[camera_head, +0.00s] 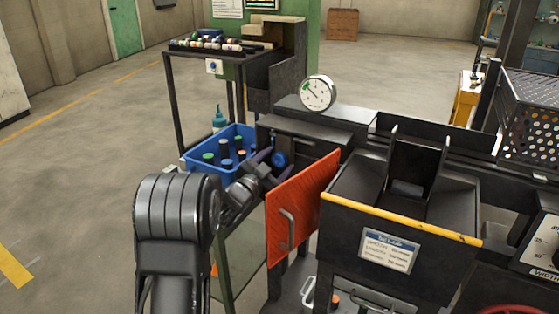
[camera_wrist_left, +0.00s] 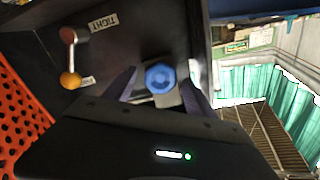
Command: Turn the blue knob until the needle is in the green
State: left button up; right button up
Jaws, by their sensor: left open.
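The blue knob (camera_head: 279,159) sits on the dark front face of the machine, below the gauge. It also shows faceted in the left wrist view (camera_wrist_left: 160,78). My left gripper (camera_head: 267,162) is at the knob, its dark fingers open, one on each side of it in the wrist view (camera_wrist_left: 158,88). I cannot tell whether the fingers touch it. The round white gauge (camera_head: 318,93) stands on top of the machine, with a small green patch at its left. Its thin needle is too small to read surely against the green. My right gripper is not in view.
An orange-red perforated door (camera_head: 300,208) with a handle stands right of my left arm. A blue crate (camera_head: 203,165) with bottles is behind the arm. In the wrist view an orange-knobbed lever (camera_wrist_left: 70,60) is beside a TIGHT label. Floor at left is clear.

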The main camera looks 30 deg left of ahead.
pick_arm(q)
jog(key=s, duration=0.6)
jog(key=shift+d, duration=0.1)
